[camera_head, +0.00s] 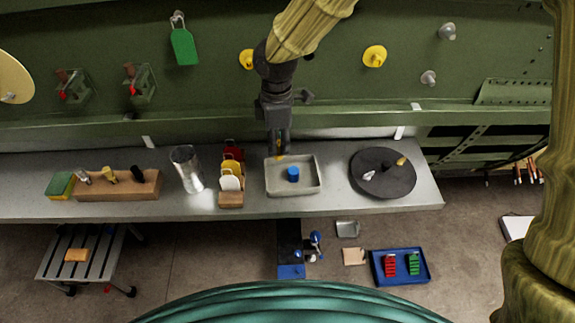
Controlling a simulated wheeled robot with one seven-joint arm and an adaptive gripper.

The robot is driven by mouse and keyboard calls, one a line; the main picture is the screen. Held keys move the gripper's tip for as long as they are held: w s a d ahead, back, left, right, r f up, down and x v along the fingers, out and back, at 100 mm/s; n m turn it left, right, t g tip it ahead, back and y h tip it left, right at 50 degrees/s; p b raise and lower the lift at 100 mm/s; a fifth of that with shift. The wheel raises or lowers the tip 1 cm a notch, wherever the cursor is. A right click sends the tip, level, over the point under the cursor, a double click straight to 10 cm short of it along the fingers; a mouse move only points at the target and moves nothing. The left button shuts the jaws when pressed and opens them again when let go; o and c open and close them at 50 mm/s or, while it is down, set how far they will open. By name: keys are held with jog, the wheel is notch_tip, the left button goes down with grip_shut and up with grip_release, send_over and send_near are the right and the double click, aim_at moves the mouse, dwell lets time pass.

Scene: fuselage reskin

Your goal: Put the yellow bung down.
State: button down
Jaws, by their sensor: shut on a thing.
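My gripper (279,148) points down over the back left part of a shallow grey tray (316,190) on the metal shelf. It is shut on a small yellow thing, the yellow bung (280,157), of which only a sliver shows below the fingertips. The fingers hide the rest of it. I cannot tell whether the bung touches the tray floor. A blue cylindrical piece (293,174) stands in the tray, just right of and nearer than my gripper. Two more yellow round bungs, a left one (246,59) and a right one (375,56), sit on the green wall panel.
Left of the tray stand a rack of coloured tags (231,198), a metal cup (187,168) and a wooden block with tools (130,187). A dark round turntable (383,185) with small parts is to the right. Bare shelf (333,194) lies between tray and turntable.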

aim_at(278, 159)
jog(key=shift+d+f, duration=0.1)
jog(key=shift+f, duration=0.1)
jog(key=f, duration=0.1)
jog(key=f+p, duration=0.1)
jog(key=f, duration=0.1)
jog(key=f+p, duration=0.1)
jog(key=f, duration=0.1)
jog(key=shift+w+a, duration=0.1)
jog(key=shift+a, duration=0.2)
jog(key=shift+s+d+f+p, duration=0.1)
jog(key=shift+s+f+p, duration=0.15)
jog(key=shift+f, duration=0.4)
jog(key=shift+w+f+p, duration=0.15)
jog(key=shift+f+p, duration=0.35)
jog(key=shift+f, duration=1)
jog(key=c, duration=1.7)
grip_release()
jog(key=o, duration=0.3)
jog(key=shift+o, duration=0.2)
jog(key=shift+r+b, duration=1.7)
jog(key=shift+r, duration=4.35)
